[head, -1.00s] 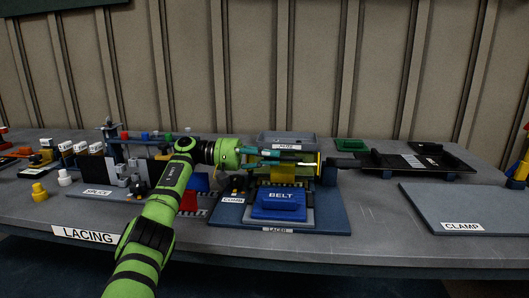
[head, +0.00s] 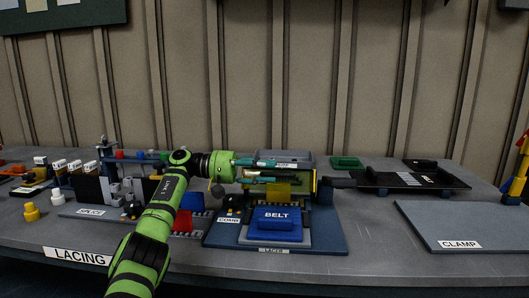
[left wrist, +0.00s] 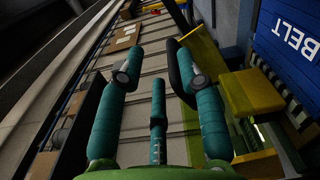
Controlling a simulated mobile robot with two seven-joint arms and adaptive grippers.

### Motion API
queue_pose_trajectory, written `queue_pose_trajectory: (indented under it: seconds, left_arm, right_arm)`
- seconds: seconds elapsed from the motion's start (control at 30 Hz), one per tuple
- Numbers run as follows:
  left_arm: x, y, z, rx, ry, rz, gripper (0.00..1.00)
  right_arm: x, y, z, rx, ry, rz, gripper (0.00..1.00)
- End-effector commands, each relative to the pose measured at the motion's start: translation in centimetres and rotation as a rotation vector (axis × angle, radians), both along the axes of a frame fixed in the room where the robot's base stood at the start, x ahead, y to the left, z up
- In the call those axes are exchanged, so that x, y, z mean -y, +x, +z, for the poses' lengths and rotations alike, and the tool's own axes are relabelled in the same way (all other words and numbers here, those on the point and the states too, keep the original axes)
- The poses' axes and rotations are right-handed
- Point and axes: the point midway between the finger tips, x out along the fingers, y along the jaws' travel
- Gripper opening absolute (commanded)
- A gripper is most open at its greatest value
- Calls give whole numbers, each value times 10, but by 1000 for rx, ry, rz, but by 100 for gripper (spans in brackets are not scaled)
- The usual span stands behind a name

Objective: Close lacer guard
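The lacer (head: 335,240) stands on a blue base at the table's middle, with the blue BELT block (head: 277,214) at its front. Its guard seems to be the yellow-edged part behind the block; a yellow plate (head: 280,191) shows there, and a yellow bar (left wrist: 203,52) shows in the left wrist view. My left gripper (head: 312,171) reaches in from the left above and behind the BELT block. The fingers hide part of the lacer; contact with the guard cannot be told. My right gripper is not in view.
A grey CLAMP plate (head: 455,222) lies at the right, with a black tray (head: 400,181) behind it. Small parts and the yellow cylinder (head: 31,211) stand at the left.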

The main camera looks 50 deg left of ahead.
Motion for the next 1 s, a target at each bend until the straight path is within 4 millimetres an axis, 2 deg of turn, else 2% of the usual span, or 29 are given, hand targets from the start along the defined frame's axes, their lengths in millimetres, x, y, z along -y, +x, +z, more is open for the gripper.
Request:
queue_pose_trajectory:
  seconds: [0.03,0.1,0.4,0.6,0.93,0.97,1.0]
  left_arm:
    - [-1,-1,13,10,-1,1,35]
    - [-1,-1,26,11,0,1,35]
    - [0,-1,67,5,-3,-1,35]
    - [0,-1,78,2,-3,-1,35]
    - [0,0,79,0,-2,-2,35]
    - [0,0,80,0,-2,-2,23]
    - [1,0,81,-2,3,-3,7]
  right_arm:
    - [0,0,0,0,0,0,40]
    - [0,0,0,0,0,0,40]
    - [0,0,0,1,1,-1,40]
    - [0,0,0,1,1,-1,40]
    - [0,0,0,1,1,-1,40]
    - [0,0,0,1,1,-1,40]
    - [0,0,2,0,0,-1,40]
